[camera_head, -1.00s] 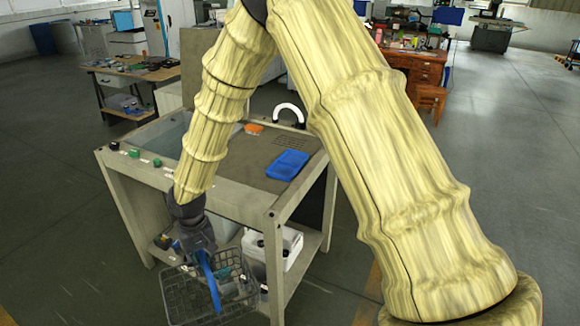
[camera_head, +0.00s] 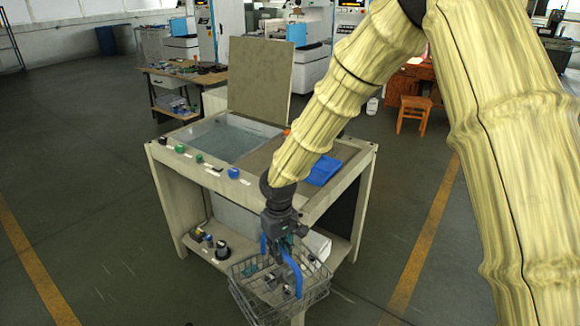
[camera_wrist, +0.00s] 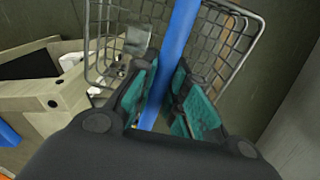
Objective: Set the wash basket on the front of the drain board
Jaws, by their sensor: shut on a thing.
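The wash basket (camera_head: 259,307) is a grey wire basket with a blue handle (camera_head: 297,282) and several small dark parts inside. My gripper (camera_head: 286,240) is shut on the blue handle, and the basket hangs in front of the bench, below its top. In the wrist view the blue handle (camera_wrist: 178,50) runs between the teal finger pads, with the basket's wire mesh (camera_wrist: 235,45) behind it. The drain board (camera_head: 258,163) seems to be the brown right part of the bench top, beside the sink basin (camera_head: 225,138). My arm hides much of it.
A blue tray (camera_head: 323,171) lies on the right of the bench top, partly behind my arm. An upright panel (camera_head: 262,77) stands at the back. Buttons (camera_head: 199,158) line the front left edge. A lower shelf (camera_head: 232,247) holds small items. Open floor lies left.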

